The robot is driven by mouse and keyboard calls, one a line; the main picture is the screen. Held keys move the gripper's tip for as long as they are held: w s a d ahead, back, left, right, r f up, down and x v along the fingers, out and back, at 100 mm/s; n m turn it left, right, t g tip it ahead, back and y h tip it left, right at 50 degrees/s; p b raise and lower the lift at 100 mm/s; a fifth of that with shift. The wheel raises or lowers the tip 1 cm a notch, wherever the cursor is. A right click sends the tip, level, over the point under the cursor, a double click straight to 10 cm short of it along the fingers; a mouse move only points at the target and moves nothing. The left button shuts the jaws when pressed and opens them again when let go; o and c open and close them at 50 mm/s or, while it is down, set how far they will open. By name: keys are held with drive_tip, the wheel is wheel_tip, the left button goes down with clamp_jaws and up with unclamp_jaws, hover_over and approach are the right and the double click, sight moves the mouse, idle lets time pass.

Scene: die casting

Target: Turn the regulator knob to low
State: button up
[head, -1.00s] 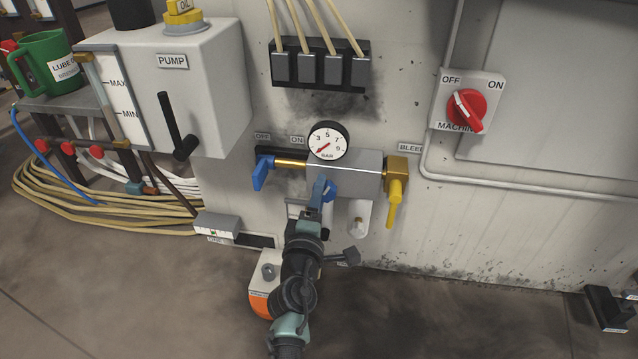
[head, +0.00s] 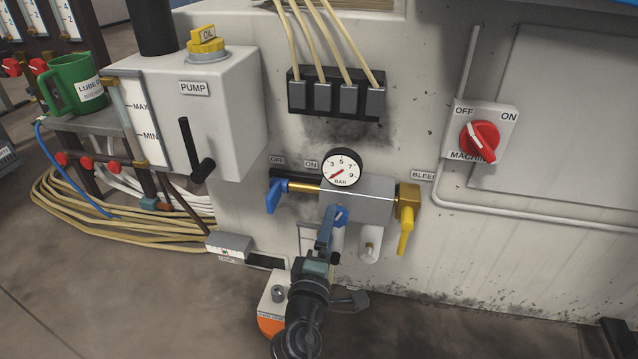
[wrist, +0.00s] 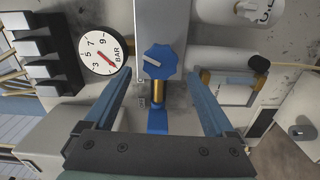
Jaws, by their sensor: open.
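The blue regulator knob (head: 341,215) sits on the front of the grey regulator block (head: 365,205), below the round pressure gauge (head: 342,167). In the wrist view, the scalloped knob (wrist: 160,62) faces me, with a pale pointer mark towards the left. The gauge (wrist: 104,50) shows its red needle at the low end of the scale. My gripper (head: 328,222) is in front of the block, just below and left of the knob. In the wrist view my gripper (wrist: 159,76) is open, its blue fingers on either side of the knob with gaps. I see no contact.
A blue lever (head: 274,194) on a brass pipe is left of the block, a yellow bleed lever (head: 405,230) right. A black pump lever (head: 195,155) projects further left. A red machine switch (head: 480,142) is at right. Below the block are a white cylinder (head: 370,243) and an orange-and-white unit (head: 272,312).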

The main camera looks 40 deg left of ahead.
drive_tip(key=p+v, duration=0.1)
drive_tip(key=v, duration=0.9)
idle(0.3)
